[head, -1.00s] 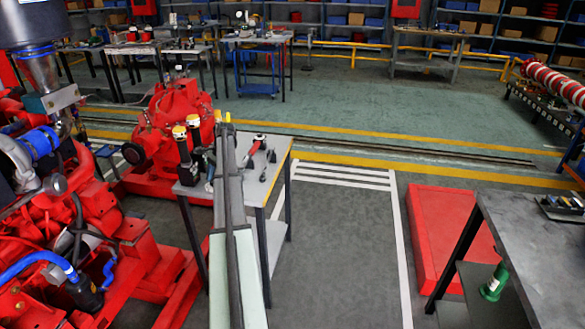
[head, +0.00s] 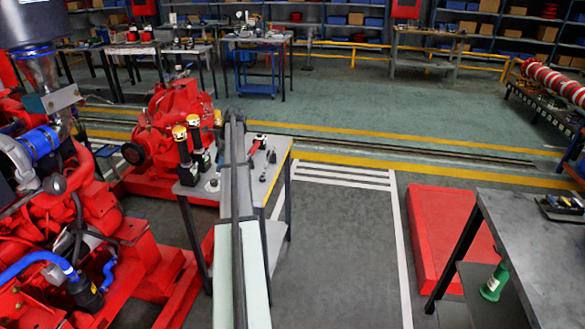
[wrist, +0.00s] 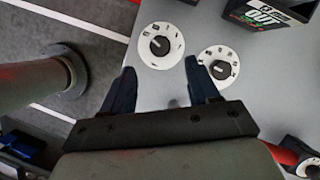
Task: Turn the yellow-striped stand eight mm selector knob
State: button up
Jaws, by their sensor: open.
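In the wrist view, a white dial with a black selector knob (wrist: 160,46) lies just ahead of my open gripper (wrist: 160,66), roughly in line with the gap between its dark fingers. A second white dial with a black knob (wrist: 219,68) is to the right, partly covered by the right finger. A third black knob (wrist: 315,171) is cut off at the lower right. No yellow stripe shows on these, and the scale marks are too small to read. Nothing is between the fingers. In the head view, my arm hides the gripper and the knobs cannot be made out.
A black box with a green and red label (wrist: 265,20) stands near the second dial. Red machinery (head: 60,215) lies left of the table; open floor lies right.

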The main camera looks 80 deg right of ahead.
jog(key=v, duration=0.6)
jog(key=s+d+f+h, duration=0.1)
jog(key=s+d+f, duration=0.1)
jog(key=s, duration=0.6)
jog(key=s+d+f+n+g+h, duration=0.1)
jog(key=s+f, duration=0.3)
jog(key=s, duration=0.5)
jog(key=s+d+f+h, duration=0.1)
jog(key=s+d+f, duration=0.2)
jog(key=s, duration=0.5)
jog(key=shift+s+d+g, duration=0.2)
jog(key=shift+s+g, duration=0.2)
